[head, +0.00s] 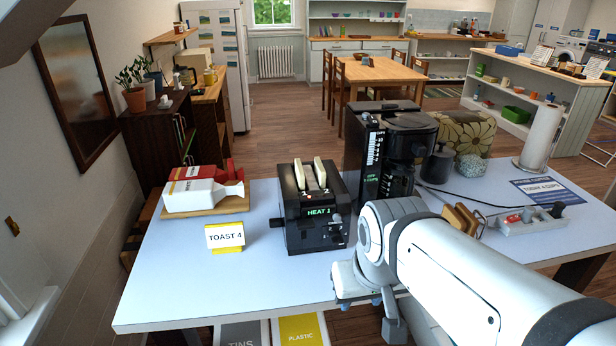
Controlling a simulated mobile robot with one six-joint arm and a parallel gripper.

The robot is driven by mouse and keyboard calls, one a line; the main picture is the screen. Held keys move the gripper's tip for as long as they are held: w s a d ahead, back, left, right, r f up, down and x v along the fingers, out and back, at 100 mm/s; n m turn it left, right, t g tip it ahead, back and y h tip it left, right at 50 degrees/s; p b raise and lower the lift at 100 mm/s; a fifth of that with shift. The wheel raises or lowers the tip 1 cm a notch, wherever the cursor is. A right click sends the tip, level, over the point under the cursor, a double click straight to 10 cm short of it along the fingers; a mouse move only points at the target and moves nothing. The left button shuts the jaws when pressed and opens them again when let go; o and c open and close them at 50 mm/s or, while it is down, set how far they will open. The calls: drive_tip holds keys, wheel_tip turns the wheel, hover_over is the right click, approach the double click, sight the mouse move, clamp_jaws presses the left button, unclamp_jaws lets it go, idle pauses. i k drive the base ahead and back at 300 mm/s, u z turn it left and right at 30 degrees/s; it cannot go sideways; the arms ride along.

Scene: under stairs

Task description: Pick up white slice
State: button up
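Two pale, whitish bread slices stand upright in the slots of a black toaster, the left slice (299,176) and the right slice (320,173). Their upper parts stick out and their lower parts are hidden in the toaster (314,233). The toaster's front shows the numbers 1 and 2 and a green "HEAT 1" display. My arm comes in from the lower right, and my gripper (372,305) is at its end, right of and nearer than the toaster, apart from the slices. Its fingers are not clear, and I see nothing held.
A "TOAST 4" card (226,237) stands left of the toaster. White (201,194) and red (222,170) packages lie on a board behind it. A black coffee machine (388,150) stands close right. Brown slices (462,217) sit beyond my arm. The table's front left (190,295) is clear.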

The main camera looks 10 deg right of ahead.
sight(320, 172)
drive_tip(key=z, duration=0.3)
drive_tip(key=k, duration=0.2)
drive_tip(key=u, duration=3.35)
drive_tip(key=k, duration=1.05)
drive_tip(key=z, duration=2.55)
drive_tip(key=i, duration=1)
drive_tip(key=z, duration=0.1)
